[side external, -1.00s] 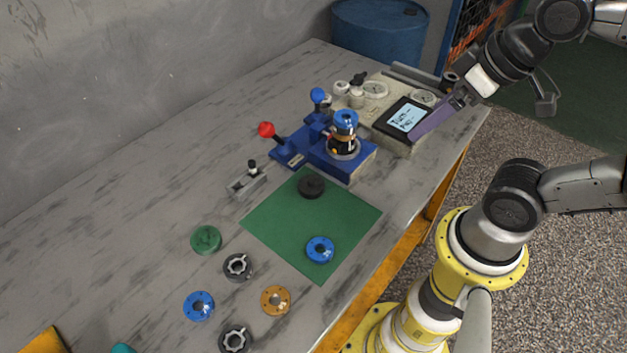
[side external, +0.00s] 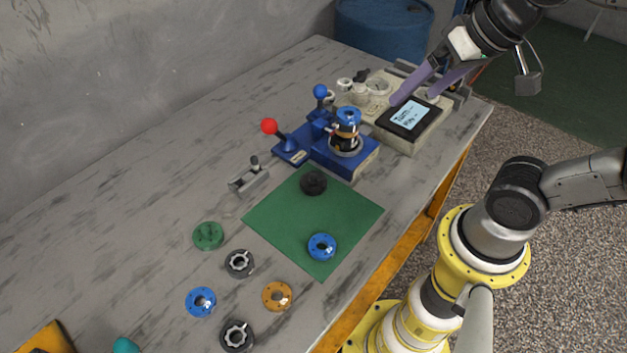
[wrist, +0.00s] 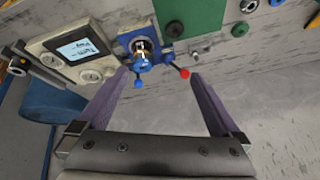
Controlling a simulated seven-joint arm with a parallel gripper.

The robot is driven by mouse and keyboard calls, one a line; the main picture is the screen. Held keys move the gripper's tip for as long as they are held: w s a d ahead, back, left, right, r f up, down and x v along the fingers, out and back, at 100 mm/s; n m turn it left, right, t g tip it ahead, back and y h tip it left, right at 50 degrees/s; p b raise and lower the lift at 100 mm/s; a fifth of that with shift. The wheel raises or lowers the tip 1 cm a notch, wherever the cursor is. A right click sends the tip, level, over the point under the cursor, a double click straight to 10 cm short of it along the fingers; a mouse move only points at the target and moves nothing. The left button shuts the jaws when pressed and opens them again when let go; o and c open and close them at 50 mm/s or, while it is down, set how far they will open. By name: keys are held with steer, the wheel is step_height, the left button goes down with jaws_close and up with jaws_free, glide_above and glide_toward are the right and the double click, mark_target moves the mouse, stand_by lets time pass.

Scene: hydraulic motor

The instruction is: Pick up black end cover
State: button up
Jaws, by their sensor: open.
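The black end cover (side external: 313,182) appears to be the solid black disc lying on the far corner of the green mat (side external: 345,215). The disc also shows near the top of the wrist view (wrist: 174,29), on the mat (wrist: 207,18). My gripper (side external: 414,98) is open and empty, with its purple fingers apart above the control box with the screen. It is well up and to the right of the disc in the side view. In the wrist view my gripper (wrist: 158,74) has nothing between its fingertips.
A blue fixture (side external: 340,155) with the motor stack and red and blue ball levers stands beside the mat. The control box (side external: 405,135) is behind it. A blue ring (side external: 321,247) lies on the mat. Several loose covers and rings lie at the front left. The left tabletop is mostly clear.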

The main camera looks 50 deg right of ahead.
steer(key=w+a+m+g, duration=0.1)
steer(key=w+m, duration=0.2)
steer(key=w, duration=0.5)
steer(key=m+g, duration=0.2)
steer(key=g, duration=0.3)
glide_above(314, 175)
steer(key=f, duration=2.2)
steer(key=shift+w+a+f, duration=0.1)
steer(key=shift+a+f, duration=0.1)
steer(key=shift+f, duration=0.15)
steer(key=shift+d+f, duration=0.1)
steer(key=shift+f, duration=2.8)
steer(key=shift+c, duration=0.2)
steer(key=shift+r, duration=0.1)
steer(key=c, duration=1.5)
